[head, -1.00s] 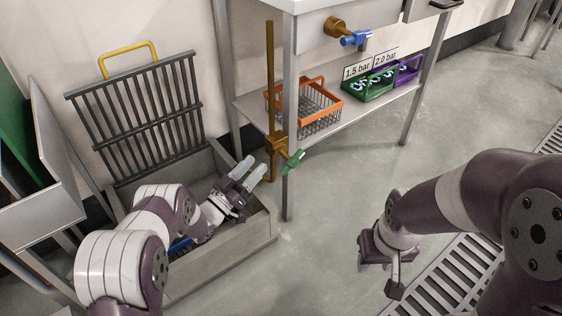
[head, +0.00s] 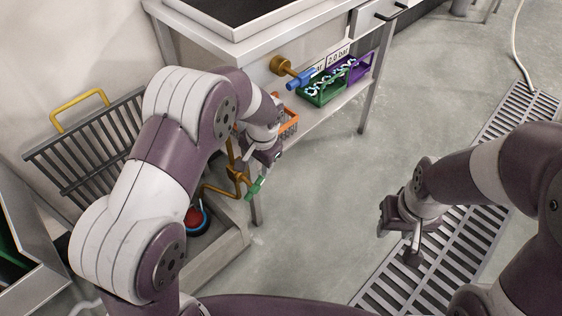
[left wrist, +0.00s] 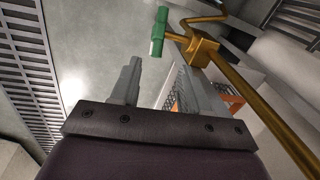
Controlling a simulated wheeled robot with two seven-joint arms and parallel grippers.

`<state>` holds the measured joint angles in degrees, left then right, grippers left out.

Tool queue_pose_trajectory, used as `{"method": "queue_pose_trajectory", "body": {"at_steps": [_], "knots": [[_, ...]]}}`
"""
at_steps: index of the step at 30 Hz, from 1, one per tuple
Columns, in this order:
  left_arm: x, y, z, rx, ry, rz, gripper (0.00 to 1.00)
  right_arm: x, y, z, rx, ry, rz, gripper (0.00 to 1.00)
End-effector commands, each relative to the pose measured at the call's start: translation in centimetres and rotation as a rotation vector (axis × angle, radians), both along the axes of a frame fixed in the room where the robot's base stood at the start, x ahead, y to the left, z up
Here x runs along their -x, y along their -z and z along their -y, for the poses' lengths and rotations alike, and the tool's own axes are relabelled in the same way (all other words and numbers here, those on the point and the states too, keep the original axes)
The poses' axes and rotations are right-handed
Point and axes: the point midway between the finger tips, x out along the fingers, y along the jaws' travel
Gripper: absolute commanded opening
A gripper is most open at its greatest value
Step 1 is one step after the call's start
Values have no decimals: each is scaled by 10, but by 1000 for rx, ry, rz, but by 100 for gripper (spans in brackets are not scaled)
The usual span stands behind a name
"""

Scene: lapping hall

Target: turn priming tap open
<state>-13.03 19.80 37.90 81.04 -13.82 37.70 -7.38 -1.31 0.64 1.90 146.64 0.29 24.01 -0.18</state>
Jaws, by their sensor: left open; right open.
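A green-handled tap (head: 257,187) sits on a brass valve body (head: 238,174) and pipe, low beside the bench leg. It also shows in the left wrist view (left wrist: 158,32), just beyond the fingertips. A blue-handled tap (head: 301,79) sticks out from a brass fitting (head: 281,65) on the bench front. I cannot tell by a label which is the priming tap. My left gripper (head: 262,152) is open and empty, just above the green handle and apart from it. Its two fingers (left wrist: 163,80) stand wide apart. My right gripper (head: 408,238) is open and empty over the floor at right.
An orange basket (head: 290,125), a green crate (head: 322,95) and a purple crate (head: 361,70) stand on the lower shelf. A low trough (head: 233,250) holds a red and blue round thing (head: 196,221). A dark rack (head: 85,150) leans behind. Floor right of the bench leg is clear.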

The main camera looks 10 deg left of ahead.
Motion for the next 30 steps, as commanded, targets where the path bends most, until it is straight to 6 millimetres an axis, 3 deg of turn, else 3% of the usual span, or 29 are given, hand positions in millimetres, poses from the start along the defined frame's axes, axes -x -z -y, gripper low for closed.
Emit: {"method": "queue_pose_trajectory", "body": {"at_steps": [4,12,15,21,29,30], "knots": [[4,20,-2,-12,4,-30,45,0,13,0,0,0,-1,43],[-2,91,-12,-11,2,-28,45,1,51,0,0,0,-1,43],[-3,109,-15,-10,3,-26,45,1,60,0,0,0,-1,43],[-5,124,-18,-11,3,-25,45,0,67,0,0,0,-1,43],[-6,124,-18,-11,3,-25,45,0,65,0,0,0,0,43],[-6,124,-18,-11,3,-25,32,0,65,0,0,0,0,43]]}}
